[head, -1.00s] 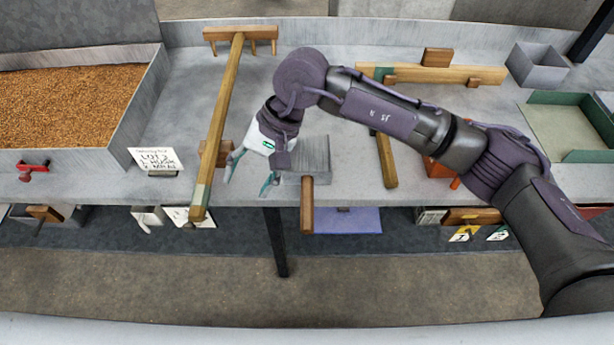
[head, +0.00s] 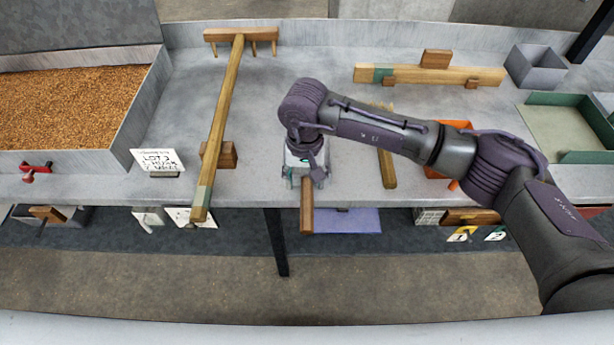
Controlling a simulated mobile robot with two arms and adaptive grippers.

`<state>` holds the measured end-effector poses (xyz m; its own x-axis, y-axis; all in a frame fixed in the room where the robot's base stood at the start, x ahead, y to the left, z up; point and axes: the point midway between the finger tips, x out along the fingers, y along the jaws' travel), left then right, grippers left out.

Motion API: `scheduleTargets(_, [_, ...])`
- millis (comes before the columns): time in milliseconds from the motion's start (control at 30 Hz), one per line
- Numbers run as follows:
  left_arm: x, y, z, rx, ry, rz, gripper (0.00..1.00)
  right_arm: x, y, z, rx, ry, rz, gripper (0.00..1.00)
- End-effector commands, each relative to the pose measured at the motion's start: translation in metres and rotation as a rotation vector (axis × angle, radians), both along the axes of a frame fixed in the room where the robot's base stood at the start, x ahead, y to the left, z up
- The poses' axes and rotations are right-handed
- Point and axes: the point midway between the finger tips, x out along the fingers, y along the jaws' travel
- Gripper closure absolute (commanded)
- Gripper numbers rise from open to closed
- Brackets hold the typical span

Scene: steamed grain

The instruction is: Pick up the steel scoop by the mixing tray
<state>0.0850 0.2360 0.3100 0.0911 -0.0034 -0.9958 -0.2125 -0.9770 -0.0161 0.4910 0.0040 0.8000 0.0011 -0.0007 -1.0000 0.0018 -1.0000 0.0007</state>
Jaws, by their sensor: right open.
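The steel scoop shows mainly by its wooden handle (head: 307,207), which sticks out over the front edge of the grey counter. Its metal pan is now mostly hidden under my right gripper. My right gripper (head: 306,183) points down right over the scoop, where the handle meets the pan. It is open; its fingers are largely hidden, and I cannot tell whether they touch the scoop. A large steel tray of brown grain (head: 122,158) stands at the left; I cannot tell if it is the mixing tray. My left gripper is not in view.
A long wooden rake (head: 222,120) lies left of the scoop, and another wooden handle (head: 386,165) lies to its right. A card (head: 157,161), a grey box (head: 537,68) and a green-rimmed tray (head: 570,98) also stand on the counter (head: 270,90).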

Motion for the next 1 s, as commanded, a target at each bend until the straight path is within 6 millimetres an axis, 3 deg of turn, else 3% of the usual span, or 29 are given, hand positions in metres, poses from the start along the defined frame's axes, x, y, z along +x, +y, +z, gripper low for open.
scheduleTargets(233, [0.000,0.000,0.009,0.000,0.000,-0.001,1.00,-0.002,-0.004,-0.035,0.000,0.004,-0.003,0.41])
scheduleTargets(533, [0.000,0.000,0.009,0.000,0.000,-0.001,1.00,-0.001,-0.004,-0.041,0.000,0.001,-0.001,0.41])
scheduleTargets(900, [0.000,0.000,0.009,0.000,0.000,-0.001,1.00,-0.001,-0.004,-0.041,0.000,0.001,-0.002,1.00])
scheduleTargets(1000, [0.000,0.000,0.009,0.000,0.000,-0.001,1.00,-0.001,-0.004,-0.041,0.000,0.001,-0.002,1.00])
